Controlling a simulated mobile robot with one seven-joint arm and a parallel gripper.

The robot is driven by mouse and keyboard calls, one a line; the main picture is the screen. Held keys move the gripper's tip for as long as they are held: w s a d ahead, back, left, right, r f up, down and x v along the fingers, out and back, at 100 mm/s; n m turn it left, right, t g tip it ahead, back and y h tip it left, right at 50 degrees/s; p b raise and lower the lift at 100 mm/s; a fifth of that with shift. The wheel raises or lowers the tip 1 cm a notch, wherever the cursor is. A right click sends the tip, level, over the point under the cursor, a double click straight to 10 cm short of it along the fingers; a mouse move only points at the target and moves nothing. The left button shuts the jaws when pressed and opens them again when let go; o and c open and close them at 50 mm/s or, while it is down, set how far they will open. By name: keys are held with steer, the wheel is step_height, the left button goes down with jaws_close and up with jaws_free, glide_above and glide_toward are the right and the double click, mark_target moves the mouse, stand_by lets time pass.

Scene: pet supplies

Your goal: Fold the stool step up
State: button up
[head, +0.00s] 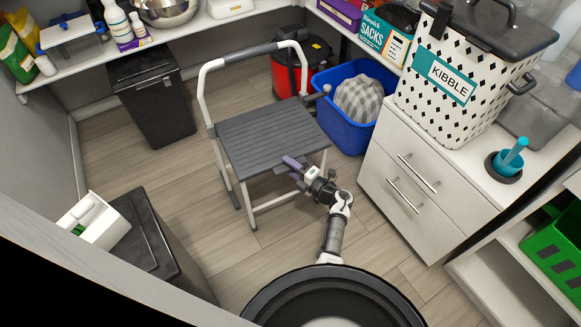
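The step stool (268,132) stands unfolded on the wood floor, with a grey ribbed step lying level, white legs and a tall handle loop with a dark grip at the back. My gripper (290,168) is at the front edge of the step, right of its middle. Its two purple fingers look apart, one over the step's edge and one lower in front of it. I cannot tell whether they touch the step. The stool's far right leg is partly hidden.
White drawers (400,190) stand to the right, a black bin (155,105) to the back left. Floor (190,215) is clear left of the stool.

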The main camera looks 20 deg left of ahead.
jaws_close()
